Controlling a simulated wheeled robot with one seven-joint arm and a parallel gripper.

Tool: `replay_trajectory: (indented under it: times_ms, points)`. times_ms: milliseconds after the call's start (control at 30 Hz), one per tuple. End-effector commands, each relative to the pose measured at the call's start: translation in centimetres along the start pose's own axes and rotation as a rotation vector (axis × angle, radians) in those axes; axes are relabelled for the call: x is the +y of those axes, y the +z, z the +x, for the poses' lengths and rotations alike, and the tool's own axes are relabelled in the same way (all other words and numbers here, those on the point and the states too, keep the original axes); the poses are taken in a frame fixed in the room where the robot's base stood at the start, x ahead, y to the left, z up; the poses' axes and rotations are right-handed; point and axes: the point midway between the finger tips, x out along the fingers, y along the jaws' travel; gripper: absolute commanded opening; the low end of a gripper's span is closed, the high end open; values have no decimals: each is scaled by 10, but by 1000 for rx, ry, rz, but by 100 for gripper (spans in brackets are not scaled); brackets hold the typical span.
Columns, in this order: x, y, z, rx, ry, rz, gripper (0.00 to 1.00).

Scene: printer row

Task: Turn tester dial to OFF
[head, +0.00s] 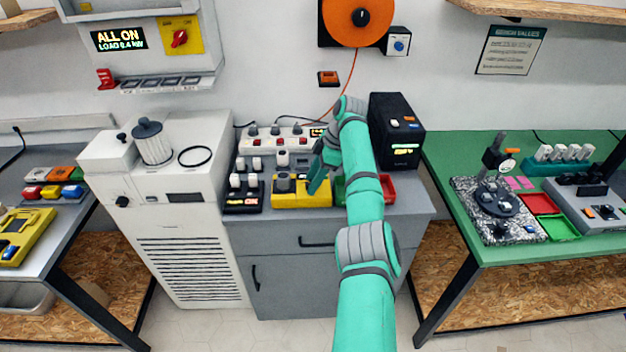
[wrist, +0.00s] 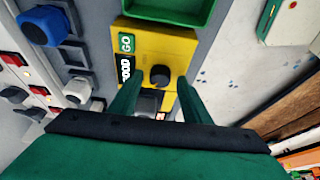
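The tester looks to be the yellow box (head: 291,200) on the grey cabinet; it also shows in the wrist view (wrist: 190,48). In the wrist view its black round dial (wrist: 160,76) lies just beyond and between my fingertips. A display beside the dial reads "GOOD", with a green "GO" label (wrist: 126,43) above it. My gripper (wrist: 158,88) is open, its two green fingers apart, with a dark grey part of the box partly seen between them. In the head view my gripper (head: 318,180) is over the box's right part and hides the dial. The dial's setting is not readable.
A green tray (wrist: 165,14) adjoins the box. A black switch block (head: 243,203) stands left, a white switch panel (head: 270,138) behind, a black unit (head: 397,130) back right. A yellow handheld device (head: 25,235) lies on the left table.

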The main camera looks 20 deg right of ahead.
Motion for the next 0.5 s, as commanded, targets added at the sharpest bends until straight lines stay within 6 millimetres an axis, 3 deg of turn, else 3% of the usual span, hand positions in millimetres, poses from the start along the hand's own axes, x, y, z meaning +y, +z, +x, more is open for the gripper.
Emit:
replay_trajectory:
  times_ms: [267,500]
  points:
    - [1,0,-6,0,2,0,44]
    - [1,0,-44,0,3,0,44]
